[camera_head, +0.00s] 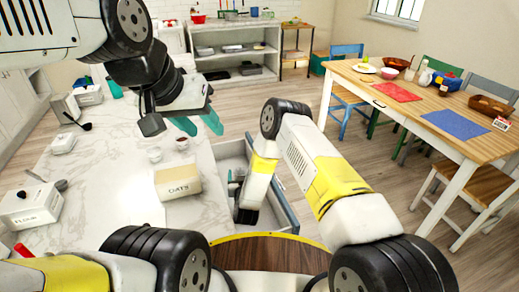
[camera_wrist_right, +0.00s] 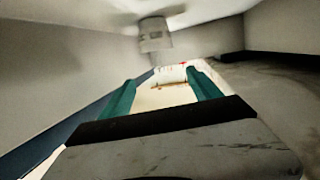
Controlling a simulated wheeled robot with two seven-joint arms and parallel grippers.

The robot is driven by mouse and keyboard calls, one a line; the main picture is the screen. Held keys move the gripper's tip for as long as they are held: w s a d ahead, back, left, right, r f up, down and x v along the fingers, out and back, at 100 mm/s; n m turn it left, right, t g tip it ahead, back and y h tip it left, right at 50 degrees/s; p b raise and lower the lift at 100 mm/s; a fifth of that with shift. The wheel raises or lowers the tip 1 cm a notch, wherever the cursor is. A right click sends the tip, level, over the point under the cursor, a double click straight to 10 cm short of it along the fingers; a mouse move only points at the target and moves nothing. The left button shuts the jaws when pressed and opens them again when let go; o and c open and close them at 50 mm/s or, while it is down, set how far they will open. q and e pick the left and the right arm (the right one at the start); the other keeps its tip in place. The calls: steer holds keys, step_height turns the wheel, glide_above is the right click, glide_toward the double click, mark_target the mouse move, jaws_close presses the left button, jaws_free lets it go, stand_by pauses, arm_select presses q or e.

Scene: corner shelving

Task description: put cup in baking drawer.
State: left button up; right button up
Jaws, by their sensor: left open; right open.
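A drawer (camera_head: 284,200) with a blue-grey front stands open below the marble counter, to the right of the oats box. My right gripper (camera_head: 237,178) is down inside the drawer, mostly hidden by my arm. In the right wrist view its teal fingers (camera_wrist_right: 160,92) are spread apart with nothing held between them. A pale cup-like object (camera_wrist_right: 155,35) shows beyond the fingers, apart from them; it is blurred. Two small cups, one whitish (camera_head: 154,154) and one with dark red contents (camera_head: 182,145), stand on the counter. My left gripper (camera_head: 198,125) is open and empty above the counter.
An oats box (camera_head: 178,182) stands at the counter edge beside the drawer. A flour box (camera_head: 30,204) is at the left of the counter (camera_head: 105,185). A wooden table (camera_head: 420,108) with chairs stands at the right. Drawer walls (camera_wrist_right: 50,70) closely surround my right gripper.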

steer(key=w+d+r+g+y, duration=0.1)
steer(key=w+d+r, duration=0.15)
steer(key=r, duration=0.65)
steer(key=w+d+r+g, duration=0.1)
steer(key=w+r, duration=0.3)
steer(key=r, duration=0.6)
steer(key=s+d+r+g, duration=0.1)
steer(key=s+d+r, duration=0.25)
steer(key=r, duration=0.35)
steer(key=s+d+r+g, duration=0.2)
steer(key=d+r, duration=0.2)
steer(key=r, duration=0.4)
steer(key=s+d+r+g, duration=0.1)
steer(key=s+d+r, duration=0.35)
steer(key=s, duration=0.25)
steer(key=s+d+r+g, duration=0.1)
steer(key=s+d+r, duration=0.35)
steer(key=s, duration=0.35)
steer(key=s+d+g+h, duration=0.1)
steer(key=s+d, duration=0.2)
steer(key=s, duration=0.6)
steer(key=s+d+m+g, duration=0.1)
steer(key=s+d, duration=0.3)
steer(key=s, duration=0.6)
steer(key=shift+r+m+h, duration=0.3)
steer(key=shift+r+h, duration=0.05)
steer(key=shift+h, duration=0.05)
